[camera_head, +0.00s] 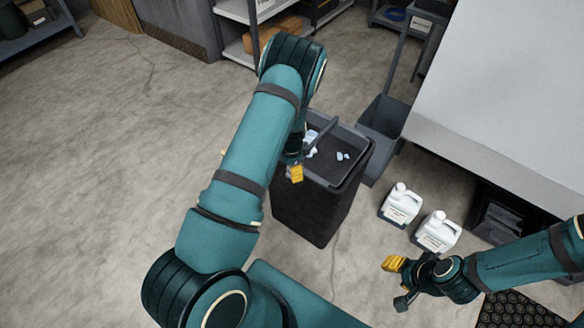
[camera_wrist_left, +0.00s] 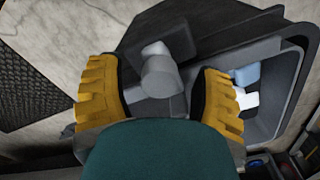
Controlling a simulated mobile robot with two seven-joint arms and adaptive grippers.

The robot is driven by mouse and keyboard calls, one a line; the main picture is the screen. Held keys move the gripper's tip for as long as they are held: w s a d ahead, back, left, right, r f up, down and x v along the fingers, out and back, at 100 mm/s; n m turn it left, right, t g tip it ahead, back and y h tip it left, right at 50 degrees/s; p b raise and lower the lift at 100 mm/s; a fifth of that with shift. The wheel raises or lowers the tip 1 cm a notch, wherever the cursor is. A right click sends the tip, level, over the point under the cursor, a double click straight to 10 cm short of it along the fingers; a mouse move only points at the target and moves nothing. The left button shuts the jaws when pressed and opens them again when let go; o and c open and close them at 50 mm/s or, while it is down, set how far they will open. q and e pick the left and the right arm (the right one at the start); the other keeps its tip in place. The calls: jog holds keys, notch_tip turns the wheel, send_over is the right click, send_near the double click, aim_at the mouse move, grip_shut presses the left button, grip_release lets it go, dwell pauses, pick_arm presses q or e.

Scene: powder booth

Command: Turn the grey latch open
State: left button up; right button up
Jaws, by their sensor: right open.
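In the left wrist view a light grey latch (camera_wrist_left: 160,75) with a rounded, knob-like end is between the two yellow fingers of my left gripper, with visible gaps on both sides. It is next to the rim of a dark bin (camera_head: 313,212). In the head view my left gripper (camera_head: 297,172) is at the bin's near left edge, one yellow fingertip showing. My own arm hides the latch there. My right gripper (camera_head: 398,283) is open and empty over the floor at the lower right, away from the bin.
The bin holds white and pale blue scraps (camera_head: 342,156). Two white jugs (camera_head: 400,204) stand on the floor to its right, by a large light grey cabinet (camera_head: 497,95). A dark grey container (camera_head: 384,120) stands behind the bin. Floor at left is clear.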

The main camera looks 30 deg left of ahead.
pick_arm(q)
grip_shut()
jog(key=n, duration=1.3)
jog(key=shift+n, duration=0.4)
jog(key=shift+a+n, duration=0.1)
jog(key=shift+n, duration=1.9)
